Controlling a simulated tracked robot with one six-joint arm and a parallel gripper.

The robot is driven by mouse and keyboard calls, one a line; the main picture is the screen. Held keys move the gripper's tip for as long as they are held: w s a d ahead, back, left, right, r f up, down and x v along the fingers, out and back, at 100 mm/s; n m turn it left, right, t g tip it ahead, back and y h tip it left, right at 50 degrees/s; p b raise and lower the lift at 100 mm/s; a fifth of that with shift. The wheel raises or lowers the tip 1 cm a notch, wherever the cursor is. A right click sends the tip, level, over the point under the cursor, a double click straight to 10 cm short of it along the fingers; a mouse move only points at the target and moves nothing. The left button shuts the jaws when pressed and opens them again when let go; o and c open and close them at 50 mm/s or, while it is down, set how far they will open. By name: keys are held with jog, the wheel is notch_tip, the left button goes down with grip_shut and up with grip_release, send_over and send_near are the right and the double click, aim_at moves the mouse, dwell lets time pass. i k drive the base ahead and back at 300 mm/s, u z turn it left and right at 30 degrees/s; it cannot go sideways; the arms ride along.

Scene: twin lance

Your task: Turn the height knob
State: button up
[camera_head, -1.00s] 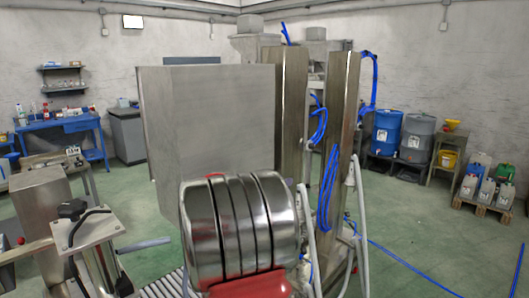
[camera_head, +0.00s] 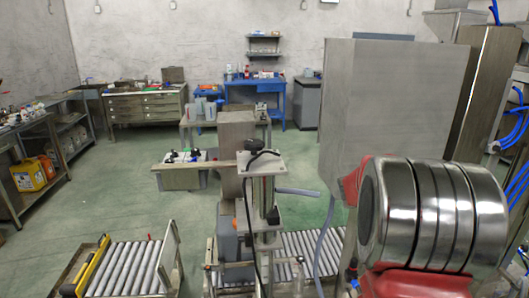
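A black knob (camera_head: 257,147), which looks like the height knob, sits on top of an upright metal column (camera_head: 263,200) at the middle of the view. The column stands beside a grey steel post, and a dark cable hangs along it. My arm's silver and red links fill the lower right. My gripper is not in view, so its state and its place relative to the knob are hidden.
Roller conveyors (camera_head: 125,268) lie at the lower left and behind the column. A large grey steel cabinet (camera_head: 385,110) stands right of the column. A blue bench (camera_head: 256,90) and a drawer cabinet (camera_head: 145,104) stand at the back. Green floor is open at left.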

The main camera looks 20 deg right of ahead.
aim_at(253, 145)
jog(key=u, duration=0.5)
jog(key=k, duration=1.05)
jog(key=u, duration=0.8)
jog(key=i, duration=1.9)
jog(key=z, duration=0.35)
